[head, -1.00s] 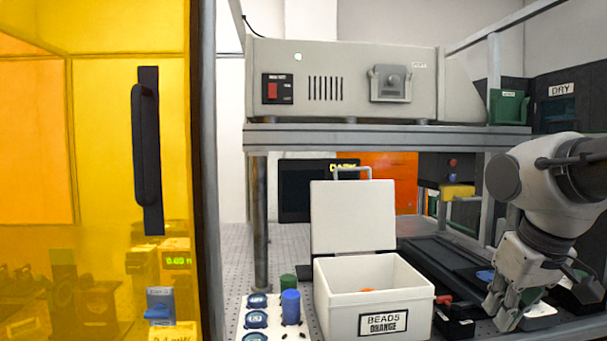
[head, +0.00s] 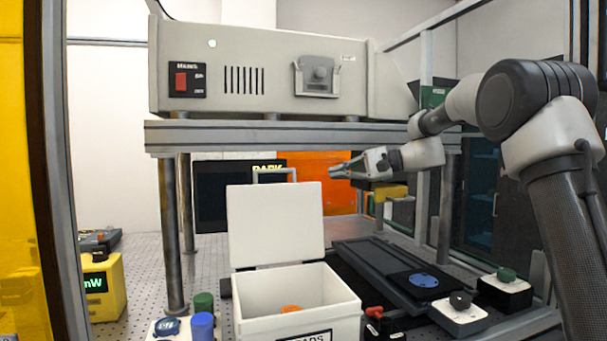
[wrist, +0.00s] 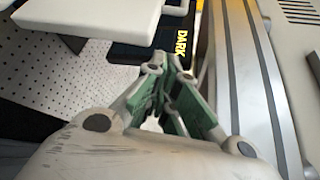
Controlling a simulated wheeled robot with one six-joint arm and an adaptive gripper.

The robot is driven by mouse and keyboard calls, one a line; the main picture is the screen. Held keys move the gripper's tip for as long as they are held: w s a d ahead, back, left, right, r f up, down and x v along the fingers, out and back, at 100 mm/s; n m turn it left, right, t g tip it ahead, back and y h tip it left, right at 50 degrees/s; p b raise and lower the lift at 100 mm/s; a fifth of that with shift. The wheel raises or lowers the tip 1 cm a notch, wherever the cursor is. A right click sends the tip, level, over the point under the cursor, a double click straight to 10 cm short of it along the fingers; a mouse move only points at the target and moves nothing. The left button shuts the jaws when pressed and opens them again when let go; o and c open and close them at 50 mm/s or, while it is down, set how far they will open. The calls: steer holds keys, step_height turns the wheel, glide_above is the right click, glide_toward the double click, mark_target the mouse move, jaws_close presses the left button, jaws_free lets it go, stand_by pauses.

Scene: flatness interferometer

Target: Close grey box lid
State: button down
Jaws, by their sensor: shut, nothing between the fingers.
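The grey-white box (head: 300,308) stands on the perforated bench in the lower middle of the head view, with something orange inside. Its lid (head: 275,222) stands upright at the back, open, with a handle (head: 272,174) at its top edge. Part of a pale panel, which looks like the lid (wrist: 90,22), shows at the upper left of the wrist view. My gripper (head: 338,172) is shut and empty, pointing left, to the right of the lid and near its top height. Its fingers (wrist: 158,90) show in the wrist view, apart from the lid.
A grey instrument (head: 262,70) rests on a raised shelf (head: 290,135) just above my gripper. Blue and green cylinders (head: 203,322) stand left of the box. A black rail (head: 385,265) lies to its right.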

steer(key=w+r+x, duration=0.1)
steer(key=x, duration=1)
steer(key=shift+y, duration=0.3)
steer(key=s, duration=0.1)
steer(key=s+r, duration=0.1)
steer(key=s, duration=0.1)
steer(key=shift+s+d+r, duration=0.2)
steer(key=shift+s+r, duration=0.15)
steer(key=shift+s, duration=0.1)
